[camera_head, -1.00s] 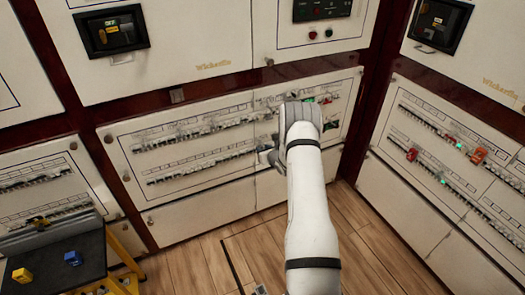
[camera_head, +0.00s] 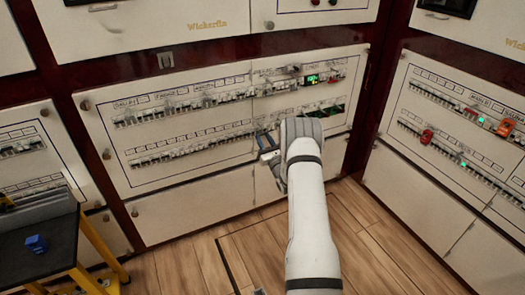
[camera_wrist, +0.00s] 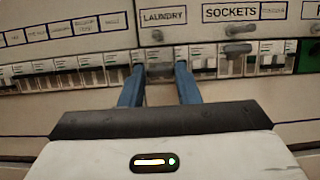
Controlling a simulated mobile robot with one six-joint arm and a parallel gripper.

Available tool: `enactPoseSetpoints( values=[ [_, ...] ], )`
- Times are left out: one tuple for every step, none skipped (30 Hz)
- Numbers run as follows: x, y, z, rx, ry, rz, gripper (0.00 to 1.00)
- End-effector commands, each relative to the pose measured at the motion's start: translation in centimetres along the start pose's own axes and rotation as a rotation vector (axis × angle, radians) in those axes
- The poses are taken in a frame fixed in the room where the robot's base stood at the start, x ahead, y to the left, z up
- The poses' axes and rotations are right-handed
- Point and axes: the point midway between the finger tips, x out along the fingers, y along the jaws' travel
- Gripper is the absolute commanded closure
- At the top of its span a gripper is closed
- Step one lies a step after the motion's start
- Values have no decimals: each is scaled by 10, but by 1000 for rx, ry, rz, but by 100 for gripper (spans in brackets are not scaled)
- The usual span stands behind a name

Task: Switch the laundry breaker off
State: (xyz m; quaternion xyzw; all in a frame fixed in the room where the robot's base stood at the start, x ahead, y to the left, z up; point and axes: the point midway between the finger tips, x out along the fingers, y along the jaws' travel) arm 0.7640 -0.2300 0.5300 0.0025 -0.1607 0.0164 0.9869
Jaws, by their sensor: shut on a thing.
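The LAUNDRY label (camera_wrist: 163,16) shows at the top centre of the wrist view. Below it, a breaker (camera_wrist: 160,69) with a greyish face sits between the two blue fingertips of my gripper (camera_wrist: 159,76). The gripper is shut on this breaker, one finger on each side. The breaker's lever position is hard to make out between the fingers. In the head view my gripper (camera_head: 268,145) reaches the lower breaker row of the middle panel (camera_head: 190,217), and the wrist hides part of that row.
Neighbouring breakers (camera_wrist: 90,70) stand close on the left. The SOCKETS label (camera_wrist: 230,12) and its breakers (camera_wrist: 250,62) are on the right. In the head view, a right-hand panel (camera_head: 410,185) has red switches, and a dark-topped yellow stand (camera_head: 60,250) is at lower left.

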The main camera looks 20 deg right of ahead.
Motion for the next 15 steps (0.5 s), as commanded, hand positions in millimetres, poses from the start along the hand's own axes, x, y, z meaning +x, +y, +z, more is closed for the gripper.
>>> enactPoseSetpoints(
  values=[
    [-3,2,-14,0,-43,4,94],
    [-4,2,-16,0,-68,3,94],
    [-3,2,-17,0,-101,3,94],
    [-3,2,-18,0,-126,4,94],
    [-3,2,-19,1,-149,4,94],
    [-3,2,-20,1,-178,4,94],
    [-3,1,-20,1,-201,3,94],
    [-3,1,-21,1,-220,3,94],
    [-2,1,-22,1,-247,3,94],
    [-2,1,-23,1,-264,3,94],
    [-2,1,-23,1,-282,3,94],
    [-1,1,-24,1,-303,2,94],
    [-1,1,-24,1,-318,2,94],
    [-1,1,-24,1,-332,3,94],
    [0,1,-24,1,-347,3,94]
  ],
)
